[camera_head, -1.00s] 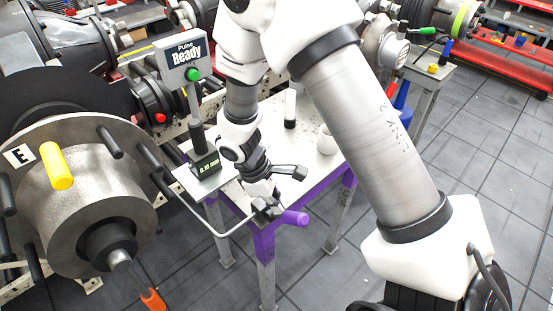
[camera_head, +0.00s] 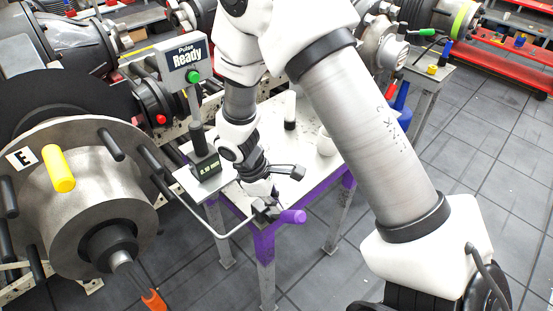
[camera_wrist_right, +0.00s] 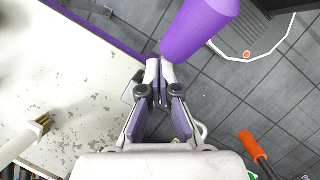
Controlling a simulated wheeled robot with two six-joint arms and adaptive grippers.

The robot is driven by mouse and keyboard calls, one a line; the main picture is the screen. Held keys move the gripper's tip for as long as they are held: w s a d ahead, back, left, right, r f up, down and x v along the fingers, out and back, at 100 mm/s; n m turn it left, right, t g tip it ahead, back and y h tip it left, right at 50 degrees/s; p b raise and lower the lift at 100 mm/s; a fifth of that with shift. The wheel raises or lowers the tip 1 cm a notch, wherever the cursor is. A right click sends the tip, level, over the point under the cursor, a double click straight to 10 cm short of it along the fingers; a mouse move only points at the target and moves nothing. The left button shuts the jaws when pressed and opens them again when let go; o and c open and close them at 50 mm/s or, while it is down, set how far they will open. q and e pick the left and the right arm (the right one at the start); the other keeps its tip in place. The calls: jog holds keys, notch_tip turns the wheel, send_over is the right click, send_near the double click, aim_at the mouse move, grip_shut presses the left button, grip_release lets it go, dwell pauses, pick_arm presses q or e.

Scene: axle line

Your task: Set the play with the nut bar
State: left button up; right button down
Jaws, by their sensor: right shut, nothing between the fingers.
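A purple handle (camera_head: 292,216) sticks out to the right at my right gripper (camera_head: 265,208), over the near edge of the purple-edged table. A bent grey bar (camera_head: 222,235) runs from the hub side to the gripper; its join to the handle is hidden, and I cannot tell whether it is the nut bar. In the wrist view the right fingertips (camera_wrist_right: 158,74) are together at the near end of the purple handle (camera_wrist_right: 200,28), with nothing seen between them. The large hub (camera_head: 90,205) on the left carries black pegs, a yellow sleeve (camera_head: 58,168) and an E label. My left gripper is not in view.
A post with a "Pulse Ready" sign (camera_head: 185,60) and a gauge reading 0.10 mm (camera_head: 207,167) stands at the table's left. A white cup (camera_head: 326,143) stands on the table (camera_head: 265,120). An orange-handled tool (camera_head: 153,300) is low left.

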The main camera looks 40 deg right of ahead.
jog(key=shift+w+a+r+p, duration=0.1)
jog(key=shift+w+r+p, duration=0.35)
jog(key=shift+w+p, duration=0.25)
jog(key=shift+w+a+r+p, duration=0.1)
jog(key=shift+w+r+p, duration=0.35)
jog(key=shift+w+p, duration=0.2)
jog(key=shift+w, duration=0.2)
jog(key=w+r+p, duration=0.2)
jog(key=w+p, duration=0.1)
jog(key=shift+w+a+r, duration=0.1)
jog(key=shift+w+r, duration=0.15)
jog(key=shift+w, duration=0.45)
